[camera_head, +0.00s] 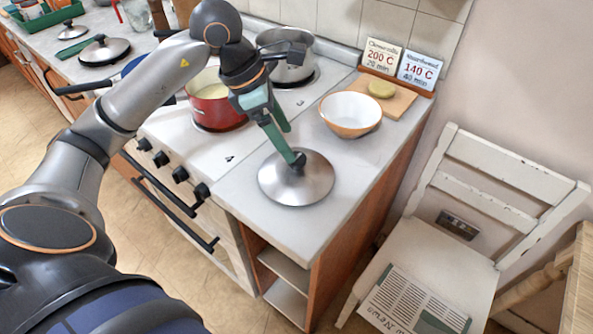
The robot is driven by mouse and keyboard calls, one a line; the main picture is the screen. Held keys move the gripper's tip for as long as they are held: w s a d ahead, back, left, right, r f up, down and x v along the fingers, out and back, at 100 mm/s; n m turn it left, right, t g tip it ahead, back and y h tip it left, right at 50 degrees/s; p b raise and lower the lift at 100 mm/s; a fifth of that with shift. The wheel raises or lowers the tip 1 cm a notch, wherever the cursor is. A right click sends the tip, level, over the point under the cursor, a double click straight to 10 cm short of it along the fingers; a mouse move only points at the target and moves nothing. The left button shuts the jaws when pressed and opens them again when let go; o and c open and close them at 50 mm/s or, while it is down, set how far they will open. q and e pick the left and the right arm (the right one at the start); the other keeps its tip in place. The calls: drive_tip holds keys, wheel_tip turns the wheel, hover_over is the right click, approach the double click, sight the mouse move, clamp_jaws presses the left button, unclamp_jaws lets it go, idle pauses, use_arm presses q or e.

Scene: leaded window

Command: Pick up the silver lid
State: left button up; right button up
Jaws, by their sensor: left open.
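A round silver lid (296,188) lies flat on the white counter right of the stove. My left gripper (291,146) comes down from above over the lid's far side. Its green fingers are apart, and one fingertip overlaps the lid's dark knob in the picture. I cannot tell whether it touches the knob. My right gripper is not in view.
A red pot (212,112) and a steel pot (288,70) stand on the stove. A white bowl (351,112) and a wooden board (398,103) are behind the lid. Another lid (104,51) lies on the far left counter. A white chair (440,255) stands right.

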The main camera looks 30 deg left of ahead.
sight(296, 167)
use_arm(q)
drive_tip(key=x, duration=0.4)
drive_tip(key=shift+s+d+f, duration=0.1)
drive_tip(key=shift+d+f, duration=0.1)
drive_tip(key=shift+f, duration=0.15)
clamp_jaws()
idle(0.4)
